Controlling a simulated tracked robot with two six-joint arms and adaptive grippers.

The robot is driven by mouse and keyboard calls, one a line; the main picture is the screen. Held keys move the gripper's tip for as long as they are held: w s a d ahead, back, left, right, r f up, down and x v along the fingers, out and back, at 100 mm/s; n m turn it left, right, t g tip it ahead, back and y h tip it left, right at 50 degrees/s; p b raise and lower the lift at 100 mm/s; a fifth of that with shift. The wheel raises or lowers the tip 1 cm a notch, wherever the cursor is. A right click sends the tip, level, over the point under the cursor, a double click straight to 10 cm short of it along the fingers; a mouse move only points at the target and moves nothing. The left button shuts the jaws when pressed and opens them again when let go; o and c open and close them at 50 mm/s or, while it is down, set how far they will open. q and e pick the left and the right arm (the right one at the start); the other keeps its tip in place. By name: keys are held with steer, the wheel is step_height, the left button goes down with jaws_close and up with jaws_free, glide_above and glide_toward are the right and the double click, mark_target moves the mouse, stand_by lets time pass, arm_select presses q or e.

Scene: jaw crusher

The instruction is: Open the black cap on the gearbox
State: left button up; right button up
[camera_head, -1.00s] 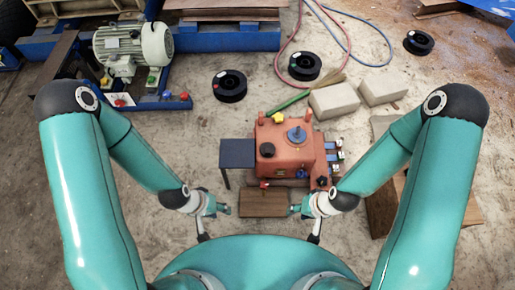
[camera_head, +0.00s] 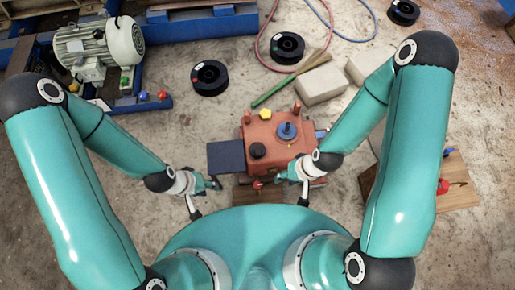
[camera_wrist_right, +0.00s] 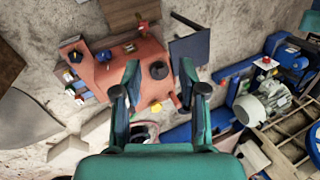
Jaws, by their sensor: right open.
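The orange-red gearbox (camera_head: 271,133) stands on the floor ahead of me in the head view. Its black cap (camera_head: 257,150) sits on the top at the front left. In the right wrist view the black cap (camera_wrist_right: 158,70) shows between the open fingers of my right gripper (camera_wrist_right: 159,78), seen from above; a gap in height cannot be judged. In the head view my right gripper (camera_head: 281,177) is at the gearbox's front edge, right of and nearer than the cap. My left gripper (camera_head: 213,184) is left of the gearbox, apart from it; its finger opening is too small to tell.
On the gearbox are a blue knob (camera_head: 287,131) and a yellow plug (camera_head: 265,113). A dark plate (camera_head: 226,156) adjoins its left side. A red-handled fitting (camera_head: 257,184) is at its front. Pale blocks (camera_head: 320,84) and black spools (camera_head: 210,78) lie beyond. A motor (camera_head: 98,47) stands upper left.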

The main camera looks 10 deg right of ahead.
steer(key=shift+o, duration=1.4)
steer(key=shift+w+f, duration=0.1)
steer(key=shift+f, duration=0.1)
steer(key=n+h+b, duration=0.2)
steer(key=h+b, duration=0.2)
steer(key=b, duration=2.8)
glide_toward(258, 152)
steer(key=shift+g, duration=0.3)
steer(key=f+b, duration=0.1)
steer(key=f, duration=0.2)
steer(key=f+b, duration=0.2)
steer(key=f, duration=0.1)
steer(key=f+b, duration=0.2)
steer(key=f, duration=0.1)
steer(key=shift+w+f, duration=0.1)
steer(key=shift+w, duration=0.2)
jaws_close()
